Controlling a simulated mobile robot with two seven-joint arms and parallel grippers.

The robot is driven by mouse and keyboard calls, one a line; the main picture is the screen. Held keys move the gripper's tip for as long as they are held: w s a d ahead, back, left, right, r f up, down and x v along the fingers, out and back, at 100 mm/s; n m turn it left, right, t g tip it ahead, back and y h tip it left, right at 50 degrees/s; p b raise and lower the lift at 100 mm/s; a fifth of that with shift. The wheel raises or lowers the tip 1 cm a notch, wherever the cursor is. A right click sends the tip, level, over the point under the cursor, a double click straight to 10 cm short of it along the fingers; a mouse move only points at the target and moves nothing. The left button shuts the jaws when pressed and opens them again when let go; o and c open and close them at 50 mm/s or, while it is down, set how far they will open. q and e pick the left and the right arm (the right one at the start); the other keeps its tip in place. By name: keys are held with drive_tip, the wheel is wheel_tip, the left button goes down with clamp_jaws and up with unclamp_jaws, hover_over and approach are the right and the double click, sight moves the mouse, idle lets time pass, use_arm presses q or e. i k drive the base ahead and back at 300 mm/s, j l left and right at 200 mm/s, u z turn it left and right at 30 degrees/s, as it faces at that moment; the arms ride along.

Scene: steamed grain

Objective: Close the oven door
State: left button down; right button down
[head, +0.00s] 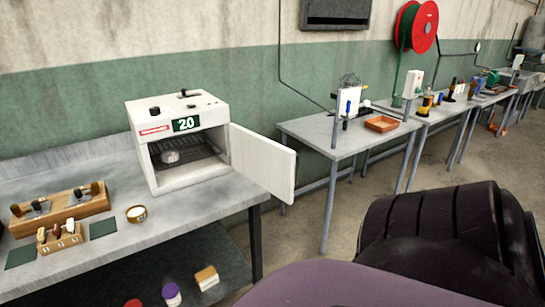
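The white oven (160,182) stands on the grey workbench at the left, with a dark display reading 20 on its front. Its door (265,165) is hinged at the right side of the opening and swung wide open. The door sticks out to the right, past the bench's right end. Inside the oven, a small pale container (171,156) sits on a dark wire rack. Neither of my grippers shows in the head view. Only dark and purple parts, which look like mine, fill the bottom right.
On the grey workbench (185,212) are a small bowl (136,214), wooden holders (60,238) and dark green mats (103,228). A lower shelf holds small jars. A second table (330,137) with an orange tray (381,124) stands right of the door, across a floor gap.

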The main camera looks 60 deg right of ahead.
sight(274, 166)
drive_tip(key=l, duration=2)
drive_tip(key=k+l, duration=0.15)
drive_tip(key=l, duration=1.85)
drive_tip(key=i+u, duration=0.05)
